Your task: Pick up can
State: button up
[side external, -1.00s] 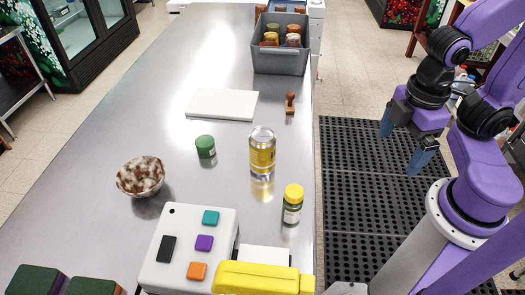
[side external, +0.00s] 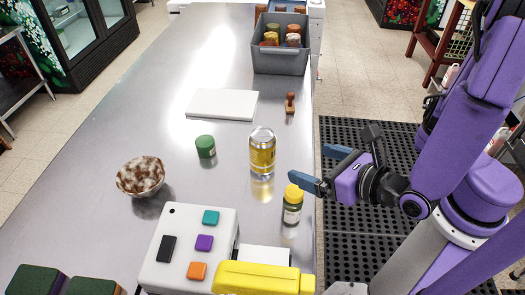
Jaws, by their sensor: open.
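The can (side external: 262,152) is yellow with a silver top and stands upright on the steel table, right of the table's middle. My gripper (side external: 316,168) is open and empty at the table's right edge, to the right of the can and apart from it. Its two blue fingers point left, toward the can's side. The near finger's tip is close to the yellow cap of a small bottle (side external: 292,207); I cannot tell whether they touch.
A green tin (side external: 205,147) stands left of the can. A white board (side external: 222,93), a brown stamp (side external: 290,104) and a grey bin (side external: 280,61) lie farther back. A speckled bowl (side external: 141,177) is at left. A white button box (side external: 165,225) and a yellow object (side external: 255,279) are in front.

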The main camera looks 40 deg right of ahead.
aim_at(271, 149)
jog(key=x, duration=1.1)
jog(key=shift+w, duration=0.3)
jog(key=shift+r+x, duration=0.15)
jog(key=shift+x, duration=1.25)
jog(key=shift+r+x, duration=0.2)
jog(key=shift+x, duration=1.25)
jog(key=shift+w, duration=0.1)
jog(key=c, duration=1.3)
jog(key=shift+c, duration=0.2)
jog(key=shift+r, duration=0.15)
